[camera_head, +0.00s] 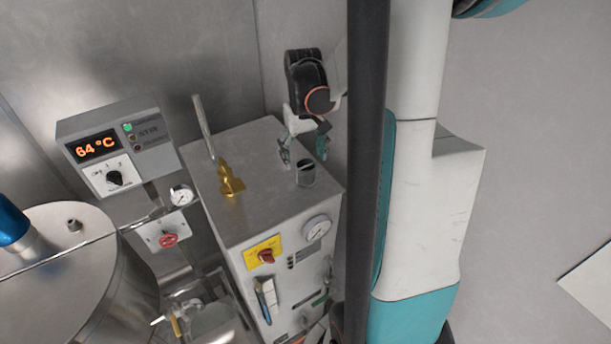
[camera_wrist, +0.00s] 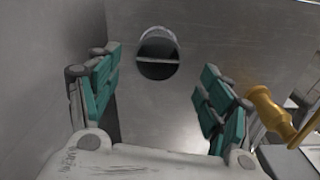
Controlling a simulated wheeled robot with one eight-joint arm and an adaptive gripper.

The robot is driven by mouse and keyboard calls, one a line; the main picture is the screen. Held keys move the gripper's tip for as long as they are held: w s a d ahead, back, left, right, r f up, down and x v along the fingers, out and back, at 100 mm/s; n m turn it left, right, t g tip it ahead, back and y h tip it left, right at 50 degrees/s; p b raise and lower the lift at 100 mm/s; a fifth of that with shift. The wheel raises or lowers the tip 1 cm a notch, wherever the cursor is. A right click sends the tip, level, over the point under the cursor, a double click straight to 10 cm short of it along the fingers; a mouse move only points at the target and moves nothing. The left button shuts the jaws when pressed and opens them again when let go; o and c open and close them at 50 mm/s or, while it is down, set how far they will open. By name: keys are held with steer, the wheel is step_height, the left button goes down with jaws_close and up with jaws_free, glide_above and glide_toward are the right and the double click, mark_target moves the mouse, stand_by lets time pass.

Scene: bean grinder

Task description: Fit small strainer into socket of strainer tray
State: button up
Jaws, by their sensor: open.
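A short dark cylinder (camera_head: 306,176) stands upright on the steel box's top, near its right edge. In the wrist view it is a round dark opening with a light rim and a thin bar across it (camera_wrist: 158,60). I cannot tell whether this is the small strainer or a socket. My gripper (camera_head: 303,151) is open and empty, just behind and above the cylinder. Its teal fingers (camera_wrist: 162,78) are spread wide in the wrist view, with the cylinder showing between and beyond their tips. No strainer tray can be made out for certain.
A brass fitting (camera_head: 230,182) with a grey rod stands left of the cylinder on the steel top (camera_head: 264,210). A control box reading 64 °C (camera_head: 95,147) and a round steel vessel (camera_head: 60,260) are farther left. Grey walls close in behind. The top between fitting and cylinder is clear.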

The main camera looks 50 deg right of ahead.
mark_target(306, 168)
steer(key=shift+s+d+f, duration=0.1)
steer(key=shift+f, duration=1.35)
steer(key=shift+s+f, duration=0.1)
steer(key=shift+f, duration=1.3)
steer(key=c, duration=1.3)
steer(key=shift+r, duration=0.1)
step_height(306, 168, up, 20)
steer(key=shift+p, duration=0.35)
